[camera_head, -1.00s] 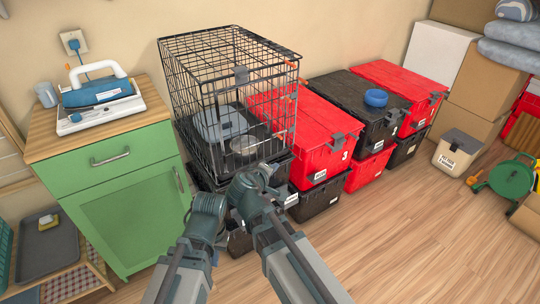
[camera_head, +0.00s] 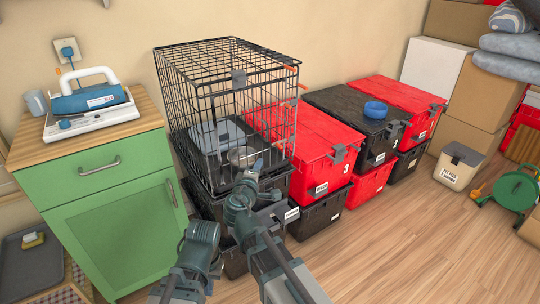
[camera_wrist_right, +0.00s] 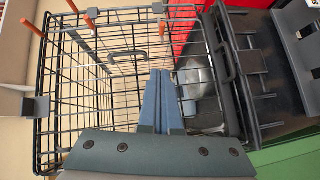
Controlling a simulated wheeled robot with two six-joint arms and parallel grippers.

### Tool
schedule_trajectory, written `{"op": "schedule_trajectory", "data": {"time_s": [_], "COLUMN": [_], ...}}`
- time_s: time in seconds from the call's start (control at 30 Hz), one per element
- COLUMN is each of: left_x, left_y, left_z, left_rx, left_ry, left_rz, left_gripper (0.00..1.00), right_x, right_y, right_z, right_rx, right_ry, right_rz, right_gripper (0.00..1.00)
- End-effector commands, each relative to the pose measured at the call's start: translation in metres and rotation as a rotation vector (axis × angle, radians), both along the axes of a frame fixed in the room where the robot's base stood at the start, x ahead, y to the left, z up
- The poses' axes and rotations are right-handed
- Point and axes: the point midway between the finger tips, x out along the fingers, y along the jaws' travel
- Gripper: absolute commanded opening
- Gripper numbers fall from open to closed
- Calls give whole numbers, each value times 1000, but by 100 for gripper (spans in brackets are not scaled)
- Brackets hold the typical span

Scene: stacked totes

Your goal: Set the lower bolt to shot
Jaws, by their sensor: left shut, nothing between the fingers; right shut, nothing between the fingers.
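The black wire cage (camera_head: 235,110) stands on dark totes and also fills much of the right wrist view (camera_wrist_right: 110,75). Orange-tipped bolt handles show near its upper right corner (camera_head: 303,85). In the right wrist view, where the cage lies sideways, one orange handle (camera_wrist_right: 162,28), apparently the lower bolt's, stands apart from the others (camera_wrist_right: 72,5). My right gripper (camera_head: 256,166) is shut and empty, in front of the cage's lower part; its blue-grey fingers (camera_wrist_right: 160,75) show against the wires. My left gripper (camera_head: 212,262) is low at the left; its fingers are hard to make out.
A green cabinet (camera_head: 115,215) with an iron stands close left of the cage. Red totes (camera_head: 315,135) and black totes (camera_head: 365,115) are stacked to the right. A metal bowl (camera_head: 243,157) is inside the cage. The wooden floor at right front is clear.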

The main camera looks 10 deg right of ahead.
Motion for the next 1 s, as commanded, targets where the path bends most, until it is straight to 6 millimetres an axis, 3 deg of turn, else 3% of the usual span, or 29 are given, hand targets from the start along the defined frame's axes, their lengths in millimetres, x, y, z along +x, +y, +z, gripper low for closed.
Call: {"op": "schedule_trajectory", "data": {"time_s": [0.53, 0.7, 1.0], "left_x": [0, 0, 0], "left_y": [0, 1, 1], "left_z": [-15, -19, -21], "left_rx": [3, 3, 4], "left_ry": [-1, -1, -1], "left_rz": [-1, -1, -1], "left_gripper": [0, 0, 0], "right_x": [92, 96, 100], "right_y": [-41, -64, -77], "right_z": [-15, -20, -22], "right_rx": [1, 1, 0], "right_ry": [0, 0, 1], "right_rz": [-3, -3, -1], "right_gripper": [0, 0, 0]}}
